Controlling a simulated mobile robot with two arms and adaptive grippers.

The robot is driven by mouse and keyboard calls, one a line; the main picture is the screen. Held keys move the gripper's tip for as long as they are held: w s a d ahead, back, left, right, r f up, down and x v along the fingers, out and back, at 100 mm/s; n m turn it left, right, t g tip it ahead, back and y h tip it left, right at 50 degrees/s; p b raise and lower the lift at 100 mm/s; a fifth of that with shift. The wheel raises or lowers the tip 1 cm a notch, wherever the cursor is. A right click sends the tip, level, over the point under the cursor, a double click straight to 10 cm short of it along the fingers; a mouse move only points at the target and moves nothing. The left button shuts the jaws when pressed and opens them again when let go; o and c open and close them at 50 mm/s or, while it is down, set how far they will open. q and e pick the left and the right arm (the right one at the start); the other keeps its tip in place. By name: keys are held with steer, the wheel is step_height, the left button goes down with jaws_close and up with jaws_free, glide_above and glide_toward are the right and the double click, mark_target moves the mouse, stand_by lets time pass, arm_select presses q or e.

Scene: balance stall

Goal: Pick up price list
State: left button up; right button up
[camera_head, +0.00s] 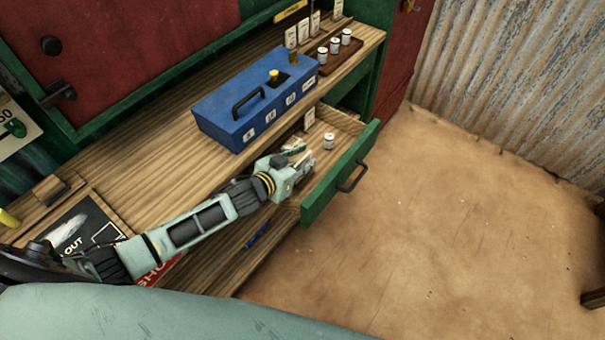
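No sheet is clearly readable as the price list. A pale card (309,118) stands at the back of the open drawer (340,170), below the counter edge. My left gripper (303,160) is over the left part of this drawer, beside a small white cylinder (328,141). Its fingers are small and blend with pale shapes around them, so I cannot tell whether it is open or holds something. My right gripper is not in view.
A blue box (255,105) with a black handle stands on the wooden counter (150,165). Several white cylinders and cards stand at the counter's far end. A dark sign (75,232) is at lower left. The brown floor (450,220) at right is clear.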

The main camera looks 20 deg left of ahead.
arm_select(q)
jaws_close()
steer(key=shift+r, duration=0.1)
stand_by(0.3)
